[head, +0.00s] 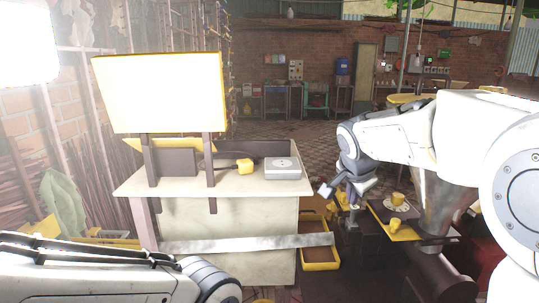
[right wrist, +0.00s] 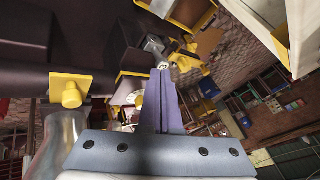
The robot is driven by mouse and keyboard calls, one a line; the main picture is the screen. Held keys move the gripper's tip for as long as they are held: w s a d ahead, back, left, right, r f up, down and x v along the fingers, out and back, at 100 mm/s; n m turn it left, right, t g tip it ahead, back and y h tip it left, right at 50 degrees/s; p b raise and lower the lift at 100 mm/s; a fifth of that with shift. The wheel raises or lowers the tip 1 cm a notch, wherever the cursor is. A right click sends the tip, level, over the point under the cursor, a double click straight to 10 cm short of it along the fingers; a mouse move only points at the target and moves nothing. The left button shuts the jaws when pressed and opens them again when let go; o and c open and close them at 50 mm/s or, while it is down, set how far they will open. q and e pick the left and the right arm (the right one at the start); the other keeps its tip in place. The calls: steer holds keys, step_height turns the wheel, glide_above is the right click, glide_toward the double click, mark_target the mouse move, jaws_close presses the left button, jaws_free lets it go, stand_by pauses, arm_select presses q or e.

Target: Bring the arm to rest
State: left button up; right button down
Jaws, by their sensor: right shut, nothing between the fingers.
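My right arm reaches in from the right in the head view and bends down at its elbow. My right gripper (head: 352,206) hangs beside the dark machine with the yellow cups, and whether it touches the machine cannot be told. In the right wrist view its two fingers (right wrist: 163,85) lie together, with nothing between them. My left arm lies along the bottom left of the head view; its gripper is out of sight.
A pale bench (head: 230,215) at centre carries a white-grey box (head: 283,168) and a bright panel (head: 160,92). A yellow-rimmed bin (head: 320,266) is low between bench and machine.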

steer(key=s+a+f+n+g+y, duration=0.15)
steer(key=s+a+f+n, duration=0.4)
steer(key=s, duration=0.55)
steer(key=s+a+f+n+g+y, duration=0.1)
steer(key=s+a+f+n+g, duration=0.3)
steer(key=s+n, duration=0.5)
steer(key=s+a+f+n+g+y, duration=0.1)
steer(key=s+a+f+n, duration=0.4)
steer(key=s, duration=0.7)
step_height(320, 180, up, 16)
steer(key=s+p, duration=0.2)
steer(key=p, duration=1.3)
steer(key=shift+a+p, duration=0.3)
steer(key=shift+p, duration=0.05)
steer(key=shift+n, duration=0.25)
